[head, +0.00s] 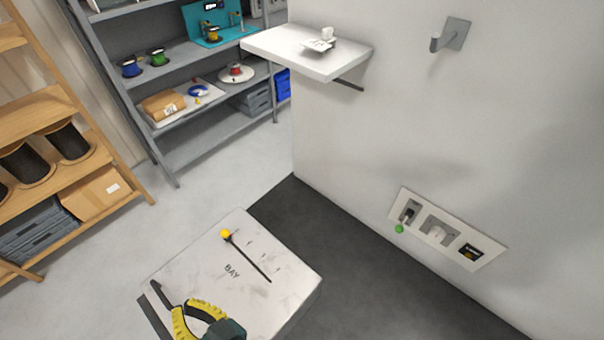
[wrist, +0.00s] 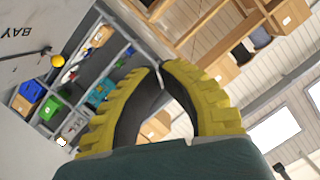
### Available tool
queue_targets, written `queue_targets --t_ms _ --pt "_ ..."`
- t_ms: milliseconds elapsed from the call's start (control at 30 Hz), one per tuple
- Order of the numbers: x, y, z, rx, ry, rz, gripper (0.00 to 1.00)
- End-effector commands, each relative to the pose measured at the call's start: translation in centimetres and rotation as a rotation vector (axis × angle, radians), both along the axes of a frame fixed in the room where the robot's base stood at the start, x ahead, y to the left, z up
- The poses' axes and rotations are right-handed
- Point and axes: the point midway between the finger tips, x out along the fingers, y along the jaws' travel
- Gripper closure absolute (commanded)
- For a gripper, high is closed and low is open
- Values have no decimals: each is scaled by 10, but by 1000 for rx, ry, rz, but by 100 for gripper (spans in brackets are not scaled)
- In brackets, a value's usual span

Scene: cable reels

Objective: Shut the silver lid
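I cannot make out a silver lid for certain. A pale wall panel (head: 447,229) at the lower right carries a grey fitting with a whitish piece (head: 437,232) in its middle, and a small silvery-white item (head: 320,44) sits on the white wall shelf; either is too small to identify as the lid. My gripper (head: 180,306), with yellow ribbed fingers, is at the bottom of the head view by the pale block marked BAY, well apart from both. In the wrist view its fingertips (wrist: 161,70) come together with nothing visible between them.
The BAY block (head: 200,250) bears a dark rod with a yellow ball (head: 226,233). The white wall shelf (head: 290,52) and a grey hook (head: 450,36) stick out of the wall. Grey shelving (head: 190,145) and wooden shelving (head: 40,105) stand at the left. The floor between is clear.

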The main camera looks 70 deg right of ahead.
Motion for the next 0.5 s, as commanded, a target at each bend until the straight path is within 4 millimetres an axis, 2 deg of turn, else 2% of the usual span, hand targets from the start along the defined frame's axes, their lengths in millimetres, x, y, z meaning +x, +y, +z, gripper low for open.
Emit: queue_targets --t_ms 33,133,300,500 --pt "3 7 -17 -23 8 6 100" --pt "6 16 -27 -63 26 8 100" --pt "10 24 -38 -110 46 8 100" --pt "11 27 -41 -131 55 8 100"
